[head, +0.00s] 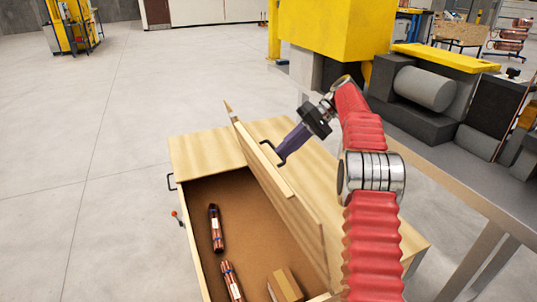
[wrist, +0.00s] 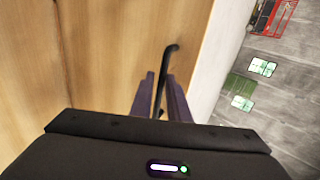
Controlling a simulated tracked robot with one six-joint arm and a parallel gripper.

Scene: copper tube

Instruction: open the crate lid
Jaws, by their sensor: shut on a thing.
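The wooden crate (head: 211,158) stands in the lower middle of the head view. Its lid (head: 300,218) is tilted up steeply on the right side, leaving the inside open to view. A dark handle (head: 270,152) sits on the lid near its upper end. My gripper (head: 283,155) is at this handle, its purple fingers shut on it. In the wrist view the black handle (wrist: 165,70) runs between the two fingers (wrist: 160,98), beside the wooden lid face (wrist: 95,50).
Copper tube bundles (head: 216,228) and a small cardboard box (head: 285,285) lie inside the crate. A grey workbench with a yellow machine (head: 335,28) stands to the right, close to my arm. Open concrete floor (head: 90,130) lies to the left.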

